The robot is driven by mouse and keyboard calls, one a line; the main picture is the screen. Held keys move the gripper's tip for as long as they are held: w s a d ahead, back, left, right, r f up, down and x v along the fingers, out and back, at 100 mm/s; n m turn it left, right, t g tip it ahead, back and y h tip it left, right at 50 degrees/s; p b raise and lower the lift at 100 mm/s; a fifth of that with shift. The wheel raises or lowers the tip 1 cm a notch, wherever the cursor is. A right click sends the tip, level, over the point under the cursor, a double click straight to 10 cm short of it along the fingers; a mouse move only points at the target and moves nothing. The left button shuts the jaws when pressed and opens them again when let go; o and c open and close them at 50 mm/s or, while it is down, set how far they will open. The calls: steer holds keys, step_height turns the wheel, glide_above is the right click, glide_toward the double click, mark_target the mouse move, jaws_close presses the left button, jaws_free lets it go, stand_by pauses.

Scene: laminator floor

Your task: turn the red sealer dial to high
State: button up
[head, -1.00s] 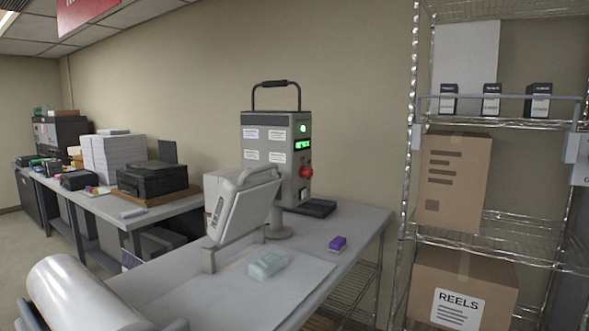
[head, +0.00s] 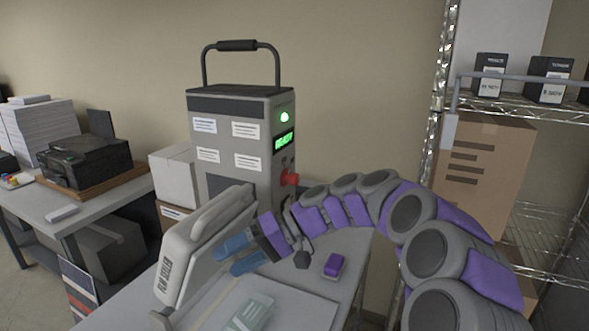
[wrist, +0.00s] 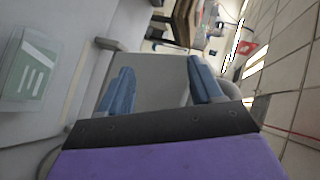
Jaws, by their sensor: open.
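The red dial (head: 290,178) sits on the right-hand face of a grey sealer box (head: 237,135) with a black top handle, below a green display and a green light. My gripper (head: 240,255) has blue fingers, spread apart and empty, pointing left beside the tilted white press arm marked as a film sealer (head: 195,255). It is to the left of the dial and lower. The fingers (wrist: 158,90) also show open in the wrist view, with a grey surface between them. The dial is not visible there.
A purple block (head: 334,265) and a clear pale-green case (head: 250,312) lie on the grey table. A wire shelf (head: 440,150) with cartons stands at the right. A printer (head: 85,163) sits on the left table.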

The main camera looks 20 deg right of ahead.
steer(key=w+d+r+t+y+p, duration=0.2)
steer(key=w+d+r+t, duration=0.1)
steer(key=w+d, duration=0.4)
steer(key=m+t+h+p, duration=0.2)
steer(key=m+t+p, duration=0.1)
steer(key=t+p, duration=0.45)
glide_toward(298, 181)
steer(key=shift+t, duration=0.55)
steer(key=x, duration=1)
steer(key=shift+a+f, duration=0.25)
steer(key=shift+a, duration=0.2)
steer(key=c, duration=1.1)
